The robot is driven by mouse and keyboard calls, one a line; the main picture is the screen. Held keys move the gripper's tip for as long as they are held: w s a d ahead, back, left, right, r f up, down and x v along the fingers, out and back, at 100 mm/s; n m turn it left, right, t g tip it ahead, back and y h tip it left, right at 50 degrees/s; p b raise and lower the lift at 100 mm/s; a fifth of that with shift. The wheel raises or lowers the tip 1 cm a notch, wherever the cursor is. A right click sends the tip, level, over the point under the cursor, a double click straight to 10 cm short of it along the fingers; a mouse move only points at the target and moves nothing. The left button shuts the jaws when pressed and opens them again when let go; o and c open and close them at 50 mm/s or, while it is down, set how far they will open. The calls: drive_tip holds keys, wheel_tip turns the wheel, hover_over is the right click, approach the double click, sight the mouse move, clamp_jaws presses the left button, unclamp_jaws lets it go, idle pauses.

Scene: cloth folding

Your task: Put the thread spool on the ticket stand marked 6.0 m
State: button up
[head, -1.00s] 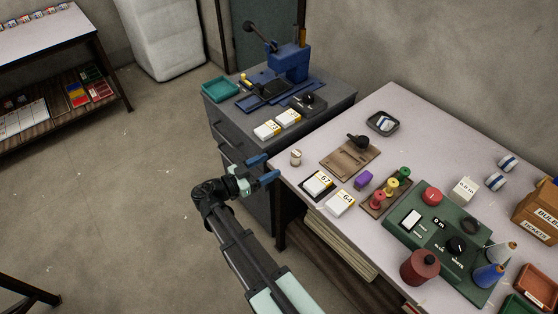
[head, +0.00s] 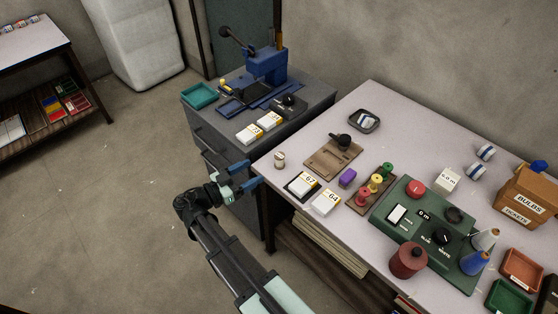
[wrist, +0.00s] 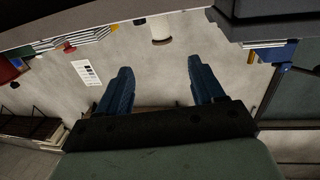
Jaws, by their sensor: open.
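A small pale spool (head: 279,159) stands upright near the left corner of the table (head: 330,115); it looks like the thread spool. It also seems to show as a white cylinder (wrist: 160,30) at the top of the wrist view, ahead of the gap between the fingers. A small white block stand (head: 447,179) with a tiny label, apparently 6.0 m, stands towards the right of the table. My gripper (head: 247,174) is open and empty at the table's left corner, short of the spool. Its blue fingers (wrist: 160,75) are spread apart in the wrist view.
Striped rolls (head: 477,171) lie behind the white stand. A grey cabinet (head: 225,150) with a blue press (head: 266,65) stands left.

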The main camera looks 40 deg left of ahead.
drive_tip(key=w+d+r+m+g+h, duration=0.25)
drive_tip(key=w+d+r+m, duration=0.2)
drive_tip(key=w+r, duration=0.55)
drive_tip(key=w+d+r+m+g+h, duration=0.1)
drive_tip(key=w+d+r+m+g, duration=0.45)
drive_tip(key=w, duration=0.85)
drive_tip(key=n+g+y, duration=0.6)
drive_tip(key=n+g, duration=0.4)
drive_tip(key=n, duration=2.3)
hover_over(279, 155)
wheel_tip(279, 155, down, 2)
drive_tip(key=f, duration=0.8)
drive_tip(key=shift+w+a+f, duration=0.1)
drive_tip(key=shift+a+f, duration=0.15)
drive_tip(key=shift+f, duration=0.1)
drive_tip(key=shift+d+f, duration=0.15)
drive_tip(key=shift+f, duration=1.2)
drive_tip(key=shift+d+f, duration=0.1)
drive_tip(key=shift+f, duration=1.2)
